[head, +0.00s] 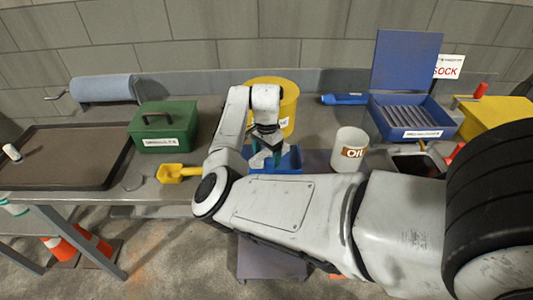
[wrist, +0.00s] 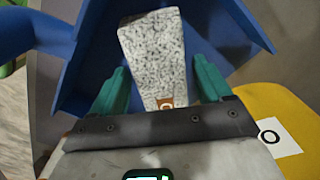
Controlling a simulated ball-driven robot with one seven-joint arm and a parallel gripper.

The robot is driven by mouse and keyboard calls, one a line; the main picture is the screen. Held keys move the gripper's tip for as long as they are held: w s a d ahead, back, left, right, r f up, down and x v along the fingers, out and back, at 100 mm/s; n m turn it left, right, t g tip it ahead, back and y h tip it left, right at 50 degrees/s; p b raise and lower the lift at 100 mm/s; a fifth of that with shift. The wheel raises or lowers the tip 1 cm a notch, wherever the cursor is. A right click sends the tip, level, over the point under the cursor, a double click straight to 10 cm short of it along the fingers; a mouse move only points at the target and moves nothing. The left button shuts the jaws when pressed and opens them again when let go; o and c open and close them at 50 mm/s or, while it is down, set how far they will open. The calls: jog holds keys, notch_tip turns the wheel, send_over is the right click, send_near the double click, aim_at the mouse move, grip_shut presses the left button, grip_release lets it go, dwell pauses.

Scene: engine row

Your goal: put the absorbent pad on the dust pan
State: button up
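The blue dust pan (head: 291,162) is on the bench's front side, below my gripper, and fills much of the wrist view (wrist: 80,75). The absorbent pad (wrist: 155,50) is a speckled grey-white slab with a small orange mark at its near end. It lies over the pan, tilted in the picture; I cannot tell whether all of it touches the pan. My gripper (wrist: 160,85) has its teal fingers spread, one each side of the pad, with gaps visible beside it. In the head view my gripper (head: 268,155) is low over the pan, partly hiding the pad.
A green box (head: 163,126) and a yellow scoop (head: 178,173) are at left. A dark tray (head: 60,157) lies far left.

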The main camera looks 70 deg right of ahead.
aim_at(267, 154)
jog(key=shift+o, duration=0.4)
notch_tip(267, 154, up, 12)
jog(key=shift+r+b, duration=0.15)
jog(key=shift+b, duration=0.3)
